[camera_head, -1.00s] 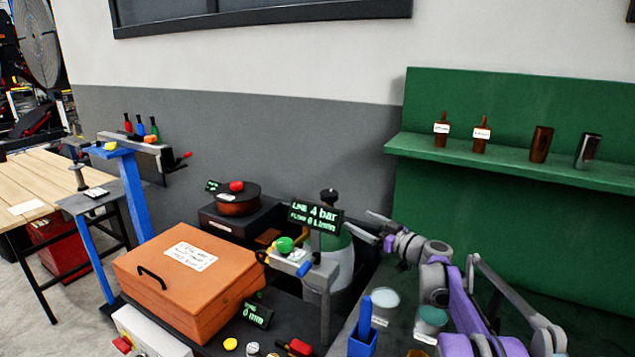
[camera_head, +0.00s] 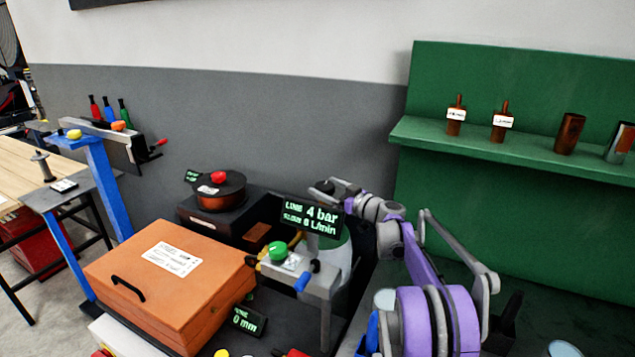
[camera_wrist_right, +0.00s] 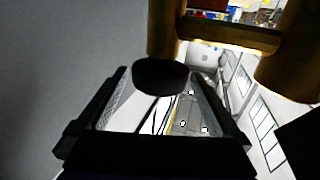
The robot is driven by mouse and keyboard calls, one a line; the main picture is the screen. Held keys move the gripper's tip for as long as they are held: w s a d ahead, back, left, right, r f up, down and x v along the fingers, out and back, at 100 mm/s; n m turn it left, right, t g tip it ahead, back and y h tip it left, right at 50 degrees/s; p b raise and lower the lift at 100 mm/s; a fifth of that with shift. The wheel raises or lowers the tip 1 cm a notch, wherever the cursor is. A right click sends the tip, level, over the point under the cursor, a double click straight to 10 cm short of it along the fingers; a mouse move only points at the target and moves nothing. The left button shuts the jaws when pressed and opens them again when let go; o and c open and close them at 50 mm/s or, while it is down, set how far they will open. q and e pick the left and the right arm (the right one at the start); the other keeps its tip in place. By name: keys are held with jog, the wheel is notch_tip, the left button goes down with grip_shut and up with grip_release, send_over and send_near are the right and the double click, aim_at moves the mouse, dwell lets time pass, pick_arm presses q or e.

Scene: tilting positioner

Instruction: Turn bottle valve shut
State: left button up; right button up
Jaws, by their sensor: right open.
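The bottle (camera_head: 338,262) stands behind the display at the centre of the head view, mostly hidden. Its valve has a dark round knob (camera_head: 324,186) on top. My right gripper (camera_head: 327,190) is at this knob, coming from the right. In the right wrist view the black knob (camera_wrist_right: 160,75) lies between the two open fingers (camera_wrist_right: 160,100), with a gap showing at each side. Brass-coloured fittings (camera_wrist_right: 225,35) show beyond it. My left gripper is not in view.
A display (camera_head: 313,217) reading "LINE 4 bar" stands in front of the bottle. A green button (camera_head: 278,250) sits on a stand. An orange box (camera_head: 170,280) is at front left. A green shelf (camera_head: 500,150) holds several containers. A dark pot (camera_head: 217,190) stands left of the bottle.

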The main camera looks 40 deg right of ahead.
aim_at(319, 182)
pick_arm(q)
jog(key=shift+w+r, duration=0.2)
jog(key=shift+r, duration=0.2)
pick_arm(e)
jog(key=shift+w+a, duration=0.15)
jog(key=shift+w, duration=0.85)
jog(key=shift+w+a, duration=0.1)
jog(key=shift+w, duration=0.85)
jog(key=c, duration=1.2)
jog(key=shift+r+m+h+p, duration=0.25)
jog(key=shift+m+h+p, duration=0.15)
jog(key=shift+h+p, duration=0.2)
jog(key=shift+c, duration=0.2)
jog(key=shift+d+f+m+h, duration=0.15)
jog(key=shift+m+h, duration=0.15)
jog(key=shift+h, duration=0.2)
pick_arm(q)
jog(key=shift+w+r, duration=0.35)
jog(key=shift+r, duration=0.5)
